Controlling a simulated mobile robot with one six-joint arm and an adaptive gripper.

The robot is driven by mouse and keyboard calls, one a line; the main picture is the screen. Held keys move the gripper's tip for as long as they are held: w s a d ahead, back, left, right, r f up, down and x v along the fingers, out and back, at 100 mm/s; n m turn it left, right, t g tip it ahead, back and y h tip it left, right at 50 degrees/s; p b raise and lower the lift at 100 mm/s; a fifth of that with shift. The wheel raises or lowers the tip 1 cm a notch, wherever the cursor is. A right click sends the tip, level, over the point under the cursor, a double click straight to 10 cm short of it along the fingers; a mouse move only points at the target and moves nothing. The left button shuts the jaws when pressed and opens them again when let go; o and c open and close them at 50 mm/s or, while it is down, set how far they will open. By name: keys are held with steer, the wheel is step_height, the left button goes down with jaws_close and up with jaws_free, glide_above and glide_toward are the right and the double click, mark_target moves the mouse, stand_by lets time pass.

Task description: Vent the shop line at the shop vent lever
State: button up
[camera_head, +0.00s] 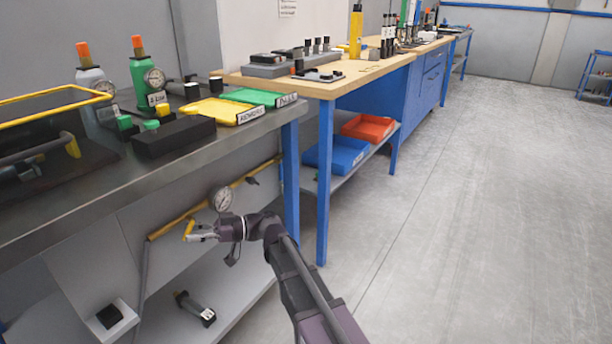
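A small yellow lever-like piece (188,229) hangs at the pipe just left of the gauge. No label on it is readable, so I cannot confirm it is the shop vent lever. My gripper (196,235) reaches in from the right, its fingertips at this yellow piece. They overlap it in the picture; I cannot tell if they touch or grip it. A black fitting (253,181) sits further right along the pipe.
The grey bench top (75,205) overhangs above my gripper. It carries a yellow tray (215,110), a green tray (250,97) and a green bottle (143,80). A blue table leg (325,185) stands right of the pipe. The floor (480,200) at right is clear.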

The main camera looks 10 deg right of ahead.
steer(key=w+d+n+h+p, duration=0.1)
steer(key=w+d, duration=0.1)
steer(key=d, duration=0.5)
steer(key=w+d+n+h+p, duration=0.1)
steer(key=w+d+p, duration=0.15)
steer(key=d, duration=0.35)
steer(key=s+d+r+m+t+h+p, duration=0.4)
steer(key=s+d+r+m+h+p, duration=0.3)
steer(key=p, duration=2.2)
steer(key=d+r+m+h, duration=0.4)
steer(key=d+r+m, duration=0.2)
steer(key=m, duration=0.2)
steer(key=shift+s+d+r+m+t+h, duration=0.2)
steer(key=shift+s+m+t+h, duration=0.1)
steer(key=shift+s+m+h, duration=0.1)
steer(key=shift+f, duration=0.1)
steer(key=s+d+f+m+t+h, duration=0.1)
steer(key=d+m+h, duration=0.4)
steer(key=d, duration=0.5)
steer(key=s+f+m, duration=0.1)
steer(key=s, duration=0.1)
steer(key=shift+s+h, duration=0.3)
steer(key=shift+s, duration=0.1)
